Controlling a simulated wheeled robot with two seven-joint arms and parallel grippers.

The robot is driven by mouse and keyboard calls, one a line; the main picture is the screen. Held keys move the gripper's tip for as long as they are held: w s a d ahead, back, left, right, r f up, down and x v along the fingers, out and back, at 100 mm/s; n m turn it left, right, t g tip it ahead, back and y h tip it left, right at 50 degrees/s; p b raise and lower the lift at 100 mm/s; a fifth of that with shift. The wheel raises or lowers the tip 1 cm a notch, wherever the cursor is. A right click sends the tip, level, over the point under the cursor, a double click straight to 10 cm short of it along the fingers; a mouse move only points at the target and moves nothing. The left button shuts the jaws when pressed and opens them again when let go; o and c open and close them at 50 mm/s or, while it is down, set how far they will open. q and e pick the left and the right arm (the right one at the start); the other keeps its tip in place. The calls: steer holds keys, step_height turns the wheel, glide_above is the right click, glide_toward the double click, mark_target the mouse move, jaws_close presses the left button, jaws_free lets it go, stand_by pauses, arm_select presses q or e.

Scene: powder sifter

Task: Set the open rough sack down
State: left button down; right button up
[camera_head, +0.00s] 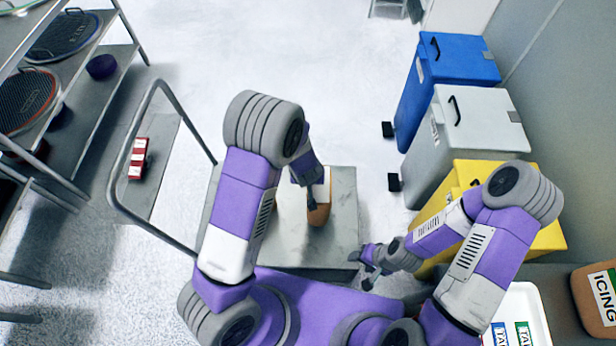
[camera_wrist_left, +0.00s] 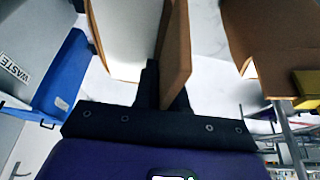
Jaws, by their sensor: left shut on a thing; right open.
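The rough sack (camera_head: 319,215) is brown and shows only in part over the grey stand in the head view; my left arm hides some of it. I cannot tell whether its base touches the stand. My left gripper (camera_head: 308,190) is shut on the sack's wall. In the left wrist view the brown sack wall (camera_wrist_left: 176,55) runs between the dark fingers, with a pale face beside it. My right gripper (camera_head: 369,268) is open and empty, low beside the stand's front right corner.
The grey stand (camera_head: 343,240) has bare top around the sack. Blue (camera_head: 450,70), grey (camera_head: 460,125) and yellow (camera_head: 505,160) bins stand at right. A railed cart (camera_head: 160,190) with a red-striped box (camera_head: 138,158) stands left, near shelves. An icing sack (camera_head: 596,300) lies far right.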

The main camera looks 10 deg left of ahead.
arm_select(q)
step_height(320, 180, down, 4)
steer(key=shift+w+r+b, duration=0.1)
steer(key=shift+r+b, duration=0.15)
steer(key=shift+b, duration=0.9)
steer(key=shift+r, duration=0.1)
steer(key=c, duration=1.6)
jaws_free()
steer(key=shift+f, duration=0.2)
steer(key=o, duration=0.4)
steer(key=shift+r, duration=0.1)
steer(key=p+v, duration=0.6)
steer(key=v, duration=0.6)
steer(key=shift+r+p, duration=0.1)
steer(key=shift+p, duration=0.2)
